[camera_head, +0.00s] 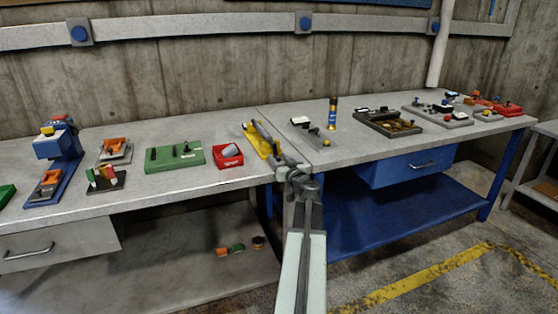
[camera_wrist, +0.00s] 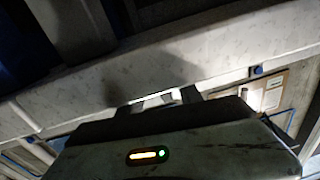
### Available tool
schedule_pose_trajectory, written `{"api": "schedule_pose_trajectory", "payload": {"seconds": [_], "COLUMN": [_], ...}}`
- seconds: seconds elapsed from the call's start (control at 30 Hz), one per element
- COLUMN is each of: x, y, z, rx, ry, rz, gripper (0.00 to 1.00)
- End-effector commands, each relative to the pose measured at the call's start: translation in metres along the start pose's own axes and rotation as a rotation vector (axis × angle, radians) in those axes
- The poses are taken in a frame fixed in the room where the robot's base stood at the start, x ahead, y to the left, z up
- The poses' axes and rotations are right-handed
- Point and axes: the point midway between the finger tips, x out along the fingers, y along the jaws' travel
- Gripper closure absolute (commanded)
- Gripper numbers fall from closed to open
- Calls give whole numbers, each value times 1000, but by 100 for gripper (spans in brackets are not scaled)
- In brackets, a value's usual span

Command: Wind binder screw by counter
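My gripper (camera_head: 284,165) is at the front edge of the bench, near the seam between the two worktops, at the end of my raised arm. Its fingers are too small and dark to tell whether they are open or shut. A yellow fixture (camera_head: 256,140) with dark bars lies just behind it. A grey plate (camera_head: 311,131) with a white-and-black block and small knobs lies to its right. I cannot tell which fixture carries the binder screw or counter. The wrist view shows the dark gripper body (camera_wrist: 170,145) and a pale bench-like edge, with no screw or counter recognisable.
A red bin (camera_head: 228,156) and green board (camera_head: 175,157) lie left of my gripper. A bottle-like cylinder (camera_head: 333,113) stands upright behind the grey plate. A dark tray (camera_head: 388,122) lies further right. Bare worktop shows between the fixtures.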

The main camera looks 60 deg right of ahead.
Motion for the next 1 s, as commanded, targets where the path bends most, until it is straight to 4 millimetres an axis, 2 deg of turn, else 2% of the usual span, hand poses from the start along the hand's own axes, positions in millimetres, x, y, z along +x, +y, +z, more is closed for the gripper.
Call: {"api": "schedule_pose_trajectory", "payload": {"seconds": [0.37,0.47,0.73,0.83,1.0], "x": [-6,-19,-72,-79,-78], "y": [1,0,0,0,1], "z": [0,0,0,0,0], "rx": [0,-1,0,0,0], "ry": [0,0,0,0,0], "rz": [2,3,3,3,2], "gripper": [59,59,59,59,59]}}
